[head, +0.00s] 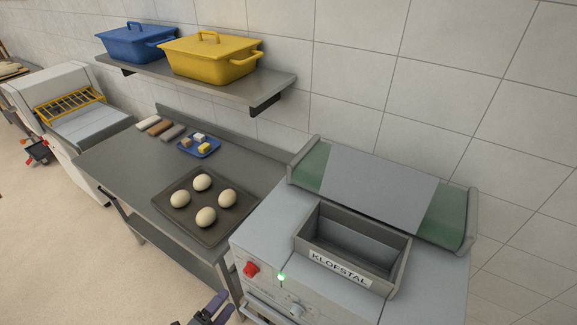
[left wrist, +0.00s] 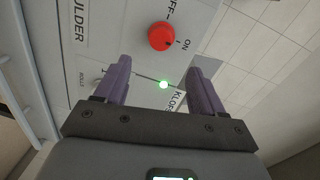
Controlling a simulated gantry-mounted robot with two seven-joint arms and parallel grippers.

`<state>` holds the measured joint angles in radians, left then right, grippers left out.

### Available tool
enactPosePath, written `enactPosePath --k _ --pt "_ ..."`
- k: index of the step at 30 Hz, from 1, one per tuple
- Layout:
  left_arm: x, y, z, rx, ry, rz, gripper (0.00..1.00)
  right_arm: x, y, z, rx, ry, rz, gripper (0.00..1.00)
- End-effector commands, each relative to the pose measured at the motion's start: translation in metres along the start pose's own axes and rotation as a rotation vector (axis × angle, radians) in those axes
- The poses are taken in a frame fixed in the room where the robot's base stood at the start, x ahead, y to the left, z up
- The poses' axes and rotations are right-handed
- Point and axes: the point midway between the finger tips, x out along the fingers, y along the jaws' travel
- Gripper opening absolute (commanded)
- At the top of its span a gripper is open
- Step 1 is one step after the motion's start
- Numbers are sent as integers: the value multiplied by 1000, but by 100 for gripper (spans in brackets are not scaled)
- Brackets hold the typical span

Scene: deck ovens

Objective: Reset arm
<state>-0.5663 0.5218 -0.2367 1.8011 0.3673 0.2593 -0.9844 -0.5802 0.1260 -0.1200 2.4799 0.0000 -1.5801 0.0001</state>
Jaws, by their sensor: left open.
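My left gripper (head: 209,309) shows at the bottom edge of the head view, in front of the machine labelled KLOFSTAL (head: 262,262). In the left wrist view its two purple fingers (left wrist: 160,82) are spread apart with nothing between them. Past the fingers are the machine's front panel (left wrist: 135,40), a red knob (left wrist: 161,36) and a lit green light (left wrist: 163,85). The fingers appear apart from the panel. My right gripper is in neither view.
A steel table (head: 118,160) beside the machine bears a dark tray (head: 158,203) with several dough balls and a small blue tray (head: 184,150). A wall shelf (head: 272,91) holds blue (head: 135,45) and yellow (head: 215,60) lidded containers.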

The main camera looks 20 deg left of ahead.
Motion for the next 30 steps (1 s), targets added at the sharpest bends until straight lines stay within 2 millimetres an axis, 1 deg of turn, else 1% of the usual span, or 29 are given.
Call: enactPosePath --k 2,5,6,7,12,16,19,21,25,30 --pt "0 0 -5 -25 -14 -8 69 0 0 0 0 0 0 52" --pt "6 -20 -25 -94 -24 -59 69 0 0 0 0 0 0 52" --pt "10 -31 -36 -138 -35 -62 69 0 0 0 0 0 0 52" --pt "13 -36 -43 -181 -50 -47 69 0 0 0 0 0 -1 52" --pt "22 -52 -71 -453 -139 112 69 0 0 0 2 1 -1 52" --pt "15 -58 -90 -674 -231 279 69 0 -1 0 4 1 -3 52" --pt "1 -59 -102 -822 -321 414 69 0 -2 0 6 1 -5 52" --pt "-13 -59 -109 -908 -396 506 69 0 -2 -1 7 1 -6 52" --pt "-42 -56 -116 -1019 -545 651 69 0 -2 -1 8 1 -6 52" --pt "-82 -48 -118 -1101 -764 798 69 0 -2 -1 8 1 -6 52"
